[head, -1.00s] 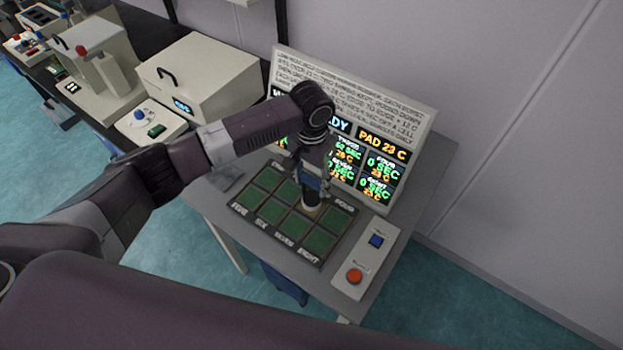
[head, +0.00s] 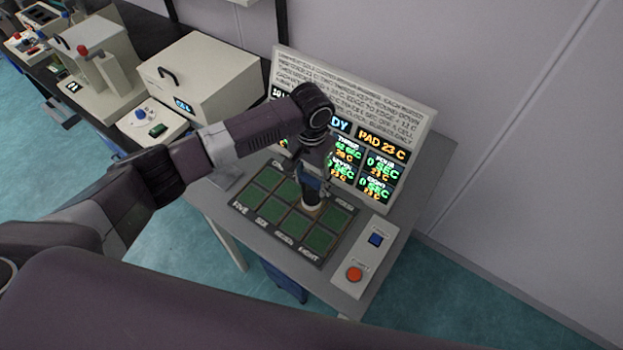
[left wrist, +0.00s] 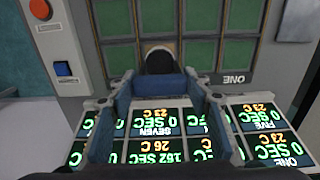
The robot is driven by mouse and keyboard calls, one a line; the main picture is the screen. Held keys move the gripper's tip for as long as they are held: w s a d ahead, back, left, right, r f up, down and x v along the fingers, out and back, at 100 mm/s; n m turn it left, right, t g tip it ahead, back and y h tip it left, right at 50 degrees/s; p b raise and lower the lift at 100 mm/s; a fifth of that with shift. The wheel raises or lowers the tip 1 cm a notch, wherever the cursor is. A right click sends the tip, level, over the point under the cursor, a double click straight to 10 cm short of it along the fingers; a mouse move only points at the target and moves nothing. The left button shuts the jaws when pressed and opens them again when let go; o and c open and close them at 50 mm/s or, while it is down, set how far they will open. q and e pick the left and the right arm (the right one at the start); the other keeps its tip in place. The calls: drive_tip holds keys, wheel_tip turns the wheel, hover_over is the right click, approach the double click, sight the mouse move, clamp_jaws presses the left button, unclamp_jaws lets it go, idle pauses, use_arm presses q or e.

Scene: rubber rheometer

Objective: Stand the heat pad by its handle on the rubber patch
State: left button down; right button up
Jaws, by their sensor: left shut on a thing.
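The heat pad (head: 313,209) shows as a pale round disc below my left gripper (head: 314,190), over the third patch of the back row. Its dark handle (left wrist: 160,60) shows between the fingers of my left gripper (left wrist: 158,84) in the left wrist view. The gripper is shut on the handle and points down. The green rubber patches (head: 295,226) lie in two rows in a dark frame. The pad and gripper hide most of the patch beneath. I cannot tell whether the pad touches it. My right gripper is not in view.
A display board (head: 400,115) with lit readouts stands close behind the patches. A panel with a blue button (head: 376,240) and a red button (head: 354,274) lies at the right. A cream box (head: 205,75) stands at the back left.

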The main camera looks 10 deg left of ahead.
use_arm(q)
drive_tip(key=shift+w+f, duration=0.1)
idle(0.4)
drive_tip(key=shift+f, duration=0.5)
idle(0.4)
drive_tip(key=c, duration=1)
unclamp_jaws()
drive_tip(key=shift+o, duration=0.2)
drive_tip(key=shift+f+b, duration=0.15)
drive_tip(key=shift+b, duration=0.15)
wheel_tip(320, 180, up, 12)
drive_tip(key=shift+r, duration=0.15)
